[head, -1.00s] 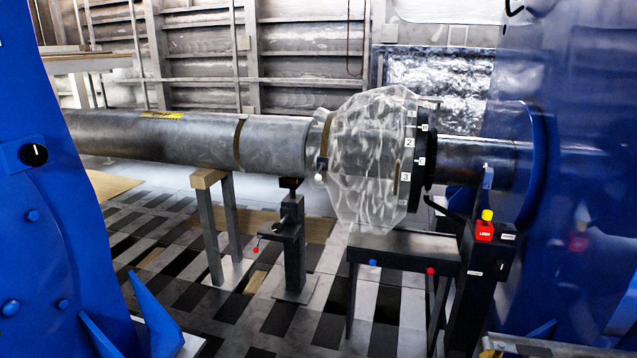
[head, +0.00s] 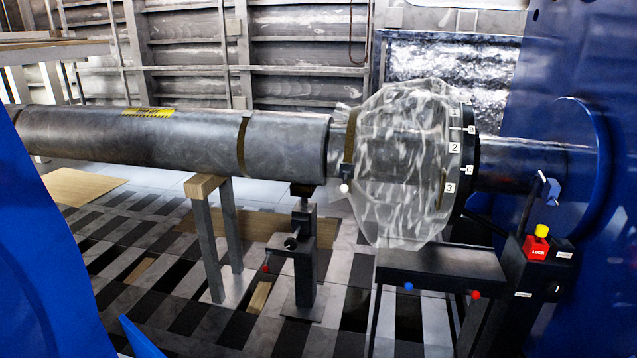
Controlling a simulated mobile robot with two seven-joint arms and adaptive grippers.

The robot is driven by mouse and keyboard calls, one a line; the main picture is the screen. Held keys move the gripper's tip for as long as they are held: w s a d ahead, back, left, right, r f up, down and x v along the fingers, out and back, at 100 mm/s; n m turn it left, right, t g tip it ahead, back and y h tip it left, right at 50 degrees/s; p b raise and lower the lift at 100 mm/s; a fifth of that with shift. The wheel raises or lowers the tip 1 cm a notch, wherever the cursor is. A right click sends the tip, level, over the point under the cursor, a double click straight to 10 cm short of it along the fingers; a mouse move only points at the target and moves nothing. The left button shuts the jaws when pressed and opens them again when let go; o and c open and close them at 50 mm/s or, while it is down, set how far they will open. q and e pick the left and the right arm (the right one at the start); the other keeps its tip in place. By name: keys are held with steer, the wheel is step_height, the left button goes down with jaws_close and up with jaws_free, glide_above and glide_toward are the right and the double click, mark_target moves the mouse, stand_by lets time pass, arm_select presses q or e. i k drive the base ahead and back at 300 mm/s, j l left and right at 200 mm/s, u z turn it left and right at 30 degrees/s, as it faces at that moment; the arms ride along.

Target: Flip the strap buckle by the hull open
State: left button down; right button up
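A clear plastic wrap (head: 400,170) covers the flange on the grey shaft (head: 85,135). A brown strap (head: 349,150) rings the wrap's left edge, with a small white knob (head: 344,188) low on it. A short brown strip (head: 441,188) shows near the wrap's right side. Another brown band (head: 242,145) circles the shaft further left. I cannot tell which of these carries the buckle by the hull, or whether a buckle is open. Neither of my grippers is in view.
A black stand (head: 430,268) stands below the wrap, beside a control post with a red box (head: 536,248) and yellow button. A wooden-topped support (head: 205,187) and a screw jack (head: 303,255) stand under the shaft. Blue housings (head: 575,190) flank both sides. Checkered floor lies in front.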

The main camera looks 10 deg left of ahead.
mark_target(344, 188)
steer(key=i+j, duration=0.15)
steer(key=i, duration=0.7)
steer(key=i+j, duration=0.15)
steer(key=i, duration=0.65)
steer(key=i+l, duration=0.1)
steer(key=i, duration=0.25)
steer(key=i+l, duration=0.15)
steer(key=i, duration=0.15)
